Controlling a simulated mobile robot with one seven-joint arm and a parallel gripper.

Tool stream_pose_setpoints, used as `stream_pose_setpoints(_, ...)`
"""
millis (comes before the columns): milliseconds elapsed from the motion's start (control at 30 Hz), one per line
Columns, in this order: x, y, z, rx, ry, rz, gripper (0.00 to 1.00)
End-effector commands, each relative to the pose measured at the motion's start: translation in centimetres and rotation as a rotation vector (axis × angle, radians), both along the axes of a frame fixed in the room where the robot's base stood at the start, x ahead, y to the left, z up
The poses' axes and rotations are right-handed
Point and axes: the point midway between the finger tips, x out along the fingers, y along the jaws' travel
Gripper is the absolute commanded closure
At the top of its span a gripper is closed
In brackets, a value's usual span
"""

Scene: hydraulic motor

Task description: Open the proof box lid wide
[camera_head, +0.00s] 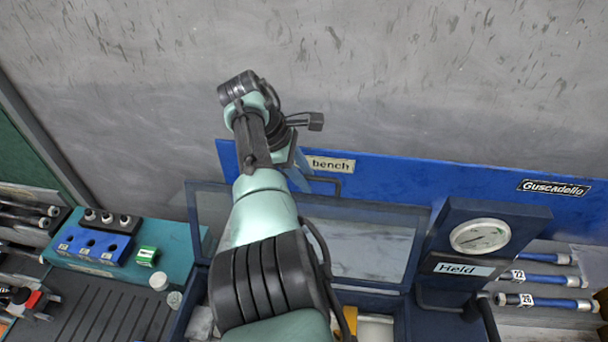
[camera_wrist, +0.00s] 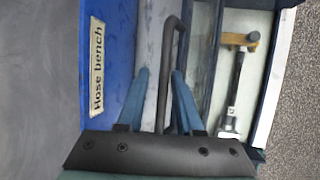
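The proof box lid (camera_head: 366,207), a dark blue frame with a clear pane, stands raised over the box in the head view, its top edge near the blue board. A dark bar handle (camera_head: 338,186) shows at that edge. My gripper (camera_head: 302,170) is at the handle, partly hidden by my arm. In the wrist view my gripper (camera_wrist: 161,72) has its two blue fingers apart, with the handle (camera_wrist: 180,30) loop between them; whether a finger touches it I cannot tell. The box (camera_wrist: 240,80) lies open, with a metal fitting (camera_wrist: 237,85) inside.
A blue "Hose bench" board (camera_head: 400,190) runs along the grey wall. A gauge stand (camera_head: 495,225) marked "Held" is right of the lid. A teal block (camera_head: 165,235) with knobs and a ribbed dark mat (camera_head: 110,310) lie left.

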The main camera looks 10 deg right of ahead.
Motion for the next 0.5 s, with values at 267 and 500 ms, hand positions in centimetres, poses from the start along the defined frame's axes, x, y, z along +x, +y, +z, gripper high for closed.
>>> stream_pose_setpoints(267, -0.4, 0.3, -0.1, 0.005, 0.017, -0.003, 0.55)
stream_pose_setpoints(500, -0.3, 2.1, 3.7, 0.004, 0.005, 0.0, 0.55)
